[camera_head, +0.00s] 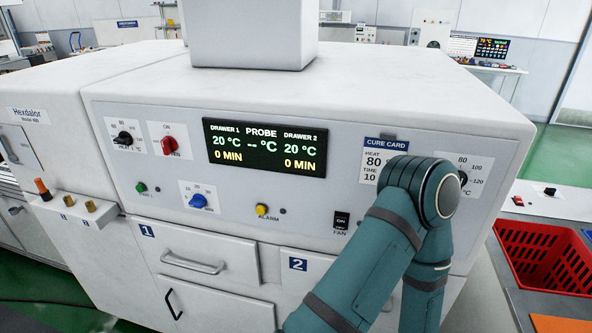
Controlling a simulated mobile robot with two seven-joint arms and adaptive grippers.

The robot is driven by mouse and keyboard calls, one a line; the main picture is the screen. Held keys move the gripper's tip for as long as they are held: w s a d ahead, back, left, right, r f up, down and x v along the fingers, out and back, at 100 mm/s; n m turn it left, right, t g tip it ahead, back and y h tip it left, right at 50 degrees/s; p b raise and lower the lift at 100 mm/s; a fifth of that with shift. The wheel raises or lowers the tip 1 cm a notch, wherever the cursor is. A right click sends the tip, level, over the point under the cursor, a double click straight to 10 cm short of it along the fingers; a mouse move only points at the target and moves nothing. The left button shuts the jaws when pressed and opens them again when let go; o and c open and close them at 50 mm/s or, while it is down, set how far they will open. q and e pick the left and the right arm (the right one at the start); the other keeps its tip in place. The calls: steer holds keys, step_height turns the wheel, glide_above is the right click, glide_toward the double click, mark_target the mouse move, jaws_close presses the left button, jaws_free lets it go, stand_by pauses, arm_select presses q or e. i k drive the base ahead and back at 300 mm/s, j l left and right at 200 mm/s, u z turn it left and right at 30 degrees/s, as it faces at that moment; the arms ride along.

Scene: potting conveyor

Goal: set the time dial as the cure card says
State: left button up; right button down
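The cure card (372,165) is on the front panel. It reads HEAT 80 and TIME 10, with its right part hidden behind my teal arm. A blue dial (198,201) sits on a white scale plate with marks around 10, 20 and 30; its exact pointer position is too small to read. The display (265,147) shows 20 °C and 0 MIN for both drawer 1 and drawer 2, and a blank probe reading. My arm's bent joint covers the panel right of the card, and any dial behind it is hidden. Neither gripper shows.
A black heat dial (125,138), red switch (169,146), green button (141,188), yellow alarm button (262,210) and fan switch (341,220) share the panel. Another dial (463,178) is partly covered by my arm. Drawer 1's handle (193,264) protrudes below. A red basket (545,258) stands right.

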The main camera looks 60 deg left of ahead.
mark_target(198, 201)
steer(key=u, duration=2.35)
